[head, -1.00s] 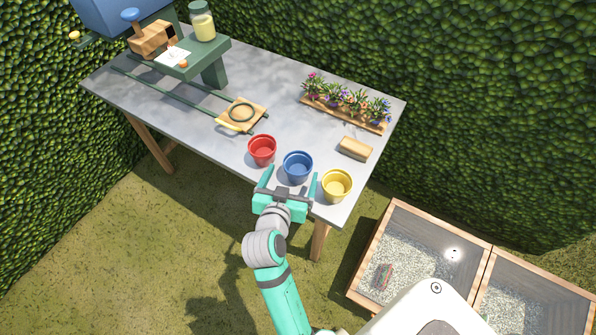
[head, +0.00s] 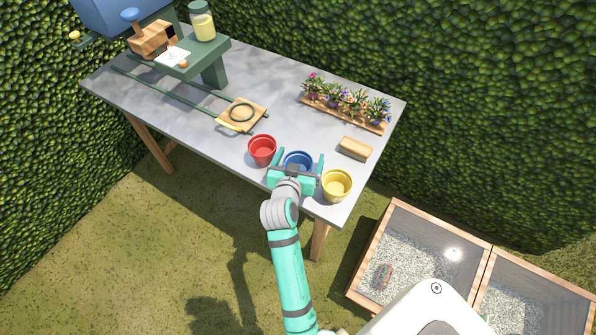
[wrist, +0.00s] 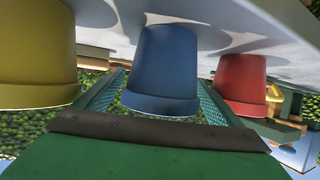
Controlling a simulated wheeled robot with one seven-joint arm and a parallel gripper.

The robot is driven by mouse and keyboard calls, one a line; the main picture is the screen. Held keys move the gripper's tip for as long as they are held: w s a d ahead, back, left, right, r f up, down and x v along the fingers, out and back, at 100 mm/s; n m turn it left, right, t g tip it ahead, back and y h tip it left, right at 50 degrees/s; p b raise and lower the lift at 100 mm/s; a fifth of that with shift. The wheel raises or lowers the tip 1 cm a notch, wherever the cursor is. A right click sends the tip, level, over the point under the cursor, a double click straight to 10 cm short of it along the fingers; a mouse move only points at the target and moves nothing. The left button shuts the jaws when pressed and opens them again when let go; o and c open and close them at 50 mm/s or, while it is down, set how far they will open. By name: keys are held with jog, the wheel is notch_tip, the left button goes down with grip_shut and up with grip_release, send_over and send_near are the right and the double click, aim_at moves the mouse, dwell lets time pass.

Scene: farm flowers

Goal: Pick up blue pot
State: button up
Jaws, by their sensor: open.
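The blue pot (head: 298,160) stands upright on the grey table near its front edge, between a red pot (head: 262,150) and a yellow pot (head: 337,185). My gripper (head: 298,164) is open at the blue pot, and its body hides the pot's lower part in the head view. In the wrist view, which looks upside down, the blue pot (wrist: 164,70) is between my two spread fingers. The yellow pot (wrist: 38,55) and the red pot (wrist: 240,84) are just outside the fingers. I cannot tell whether a finger touches the blue pot.
A brown block (head: 356,148) lies behind the yellow pot. A wooden tray of flowers (head: 345,104) stands at the back. A green stand (head: 190,62) is at the far left.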

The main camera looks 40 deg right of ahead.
jog(key=c, duration=1.2)
jog(key=shift+o, duration=0.2)
jog(key=shift+r, duration=0.15)
